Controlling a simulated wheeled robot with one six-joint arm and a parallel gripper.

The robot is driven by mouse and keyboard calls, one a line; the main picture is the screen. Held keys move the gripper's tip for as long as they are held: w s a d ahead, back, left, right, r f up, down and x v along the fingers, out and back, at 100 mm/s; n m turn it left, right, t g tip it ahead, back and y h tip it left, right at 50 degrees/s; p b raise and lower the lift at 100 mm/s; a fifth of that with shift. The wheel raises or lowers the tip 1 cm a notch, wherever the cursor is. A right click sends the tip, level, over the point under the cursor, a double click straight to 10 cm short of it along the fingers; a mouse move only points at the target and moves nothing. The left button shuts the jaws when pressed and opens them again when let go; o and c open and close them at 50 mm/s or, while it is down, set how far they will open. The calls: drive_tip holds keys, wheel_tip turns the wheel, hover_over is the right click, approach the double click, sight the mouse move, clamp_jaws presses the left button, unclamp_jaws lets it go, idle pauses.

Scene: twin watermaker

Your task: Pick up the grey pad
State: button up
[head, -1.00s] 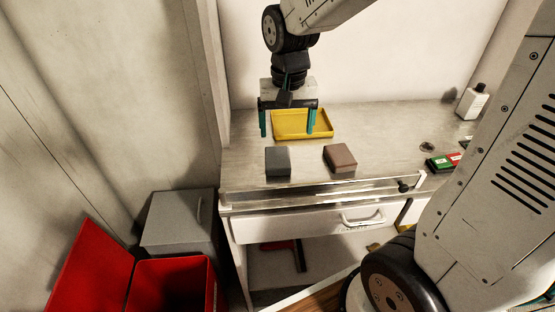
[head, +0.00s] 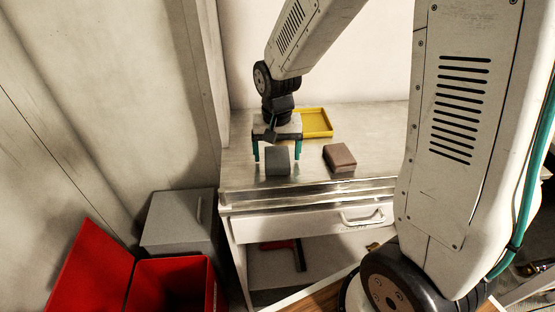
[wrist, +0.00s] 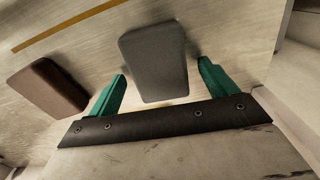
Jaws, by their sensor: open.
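The grey pad (head: 278,162) lies on the metal worktop near its front left. In the wrist view the grey pad (wrist: 154,62) shows beyond and between the two green fingers. My gripper (head: 276,165) is open and empty, with one finger on either side of the grey pad in the head view. In the wrist view my gripper (wrist: 161,80) has visible gaps between its fingers and the pad. I cannot tell how high the fingertips are above the worktop.
A yellow tray (head: 318,122) sits behind. A drawer (head: 305,221) is below. A red bin (head: 172,285) and grey box (head: 181,222) stand left.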

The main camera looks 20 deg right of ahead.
sight(277, 155)
drive_tip(key=c, duration=1.1)
wheel_tip(277, 155, up, 10)
drive_tip(key=shift+r, duration=0.1)
drive_tip(key=shift+o, duration=0.5)
